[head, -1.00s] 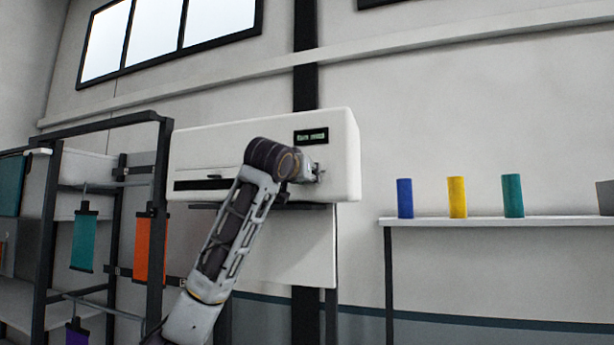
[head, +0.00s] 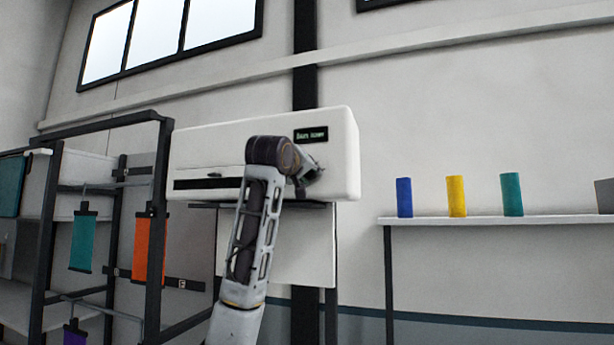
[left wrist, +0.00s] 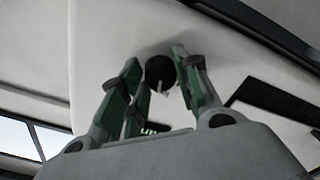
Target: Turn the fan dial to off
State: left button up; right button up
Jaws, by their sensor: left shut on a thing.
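The fan unit (head: 340,160) is a long white box on the wall, with a small dark display (head: 311,134) at its upper right. My left gripper (head: 310,177) is at the right part of the unit's front, below the display. In the left wrist view, the round black dial (left wrist: 160,72) is between the green-padded fingers of my left gripper (left wrist: 157,60), which are shut on it. A small pale pointer shows on the dial. In the head view my gripper hides the dial. The display's text is too blurred to read. My right gripper is not in view.
A shelf (head: 480,220) at the right holds a blue roll (head: 404,197), a yellow roll (head: 456,196) and a teal roll (head: 512,195). A dark rack (head: 157,215) at the left carries hanging teal and orange sheets. The wall between unit and shelf is clear.

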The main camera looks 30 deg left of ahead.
pick_arm(q)
jog(key=n, duration=0.6)
jog(key=shift+d, duration=0.1)
jog(key=shift+n+p, duration=0.35)
jog(key=shift+n, duration=2.95)
jog(key=o, duration=1)
jog(key=shift+r, duration=0.1)
jog(key=shift+v, duration=6)
jog(key=shift+w, duration=0.1)
